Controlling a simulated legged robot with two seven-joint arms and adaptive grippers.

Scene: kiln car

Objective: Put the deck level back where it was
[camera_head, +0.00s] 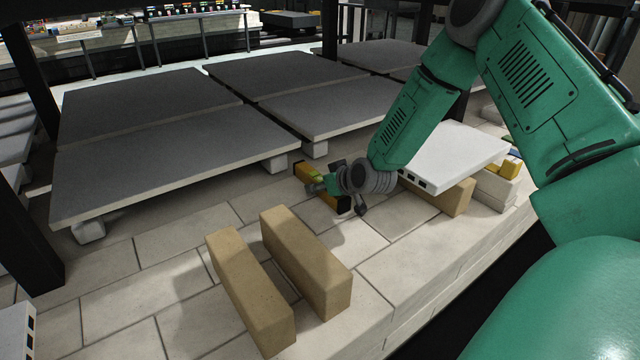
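The deck level (329,200) is a yellow bar with black ends. It is at the middle of the camera_head view, low over or on the pale deck, right of the grey slabs. My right arm comes in from the right, and its gripper (323,188) is at the level, overlapping it in the picture. The gripper covers the level's middle, so I cannot tell whether the fingers are closed on it or whether it touches the deck. My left gripper is out of view.
Two tan bricks (306,262) (249,290) stand in front on the pale brick deck (185,235). Grey slabs (175,155) on white blocks fill the back left. A white slotted slab (455,155) rests on a tan block (455,198) at right. Dark posts (30,150) stand left.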

